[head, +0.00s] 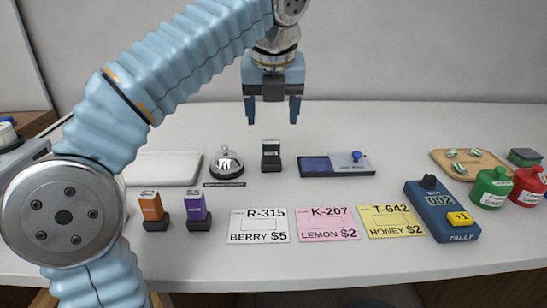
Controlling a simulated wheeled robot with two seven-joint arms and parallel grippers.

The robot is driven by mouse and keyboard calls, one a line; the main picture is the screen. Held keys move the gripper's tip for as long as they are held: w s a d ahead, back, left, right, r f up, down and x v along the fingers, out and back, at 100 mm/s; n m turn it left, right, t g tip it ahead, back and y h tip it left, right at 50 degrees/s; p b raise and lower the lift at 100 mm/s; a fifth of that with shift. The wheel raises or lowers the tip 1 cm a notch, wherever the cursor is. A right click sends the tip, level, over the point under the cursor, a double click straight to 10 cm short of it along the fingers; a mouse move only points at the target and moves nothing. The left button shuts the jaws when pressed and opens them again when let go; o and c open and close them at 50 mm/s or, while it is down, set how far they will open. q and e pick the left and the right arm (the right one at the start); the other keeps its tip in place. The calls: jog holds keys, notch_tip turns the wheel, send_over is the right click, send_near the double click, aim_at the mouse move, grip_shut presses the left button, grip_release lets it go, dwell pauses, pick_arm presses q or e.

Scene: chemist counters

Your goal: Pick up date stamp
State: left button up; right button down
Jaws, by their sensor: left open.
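A small dark block with a grey upper face (271,156), which looks like the date stamp, stands upright on the white counter near the middle. My left gripper (272,112) hangs above it, fingers pointing down. It is open and empty, with a clear gap between its fingertips and the block. My right gripper is out of view.
A silver bell (226,164) stands just left of the block. A dark tray with a blue pad (316,165) lies to its right. In front are orange (151,207) and purple (196,208) holders, price cards (258,238) and a blue tally counter (428,214).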

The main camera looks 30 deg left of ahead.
aim_at(271, 140)
pick_arm(q)
jog(key=x, duration=0.8)
jog(key=shift+s, duration=0.25)
jog(key=c, duration=1.1)
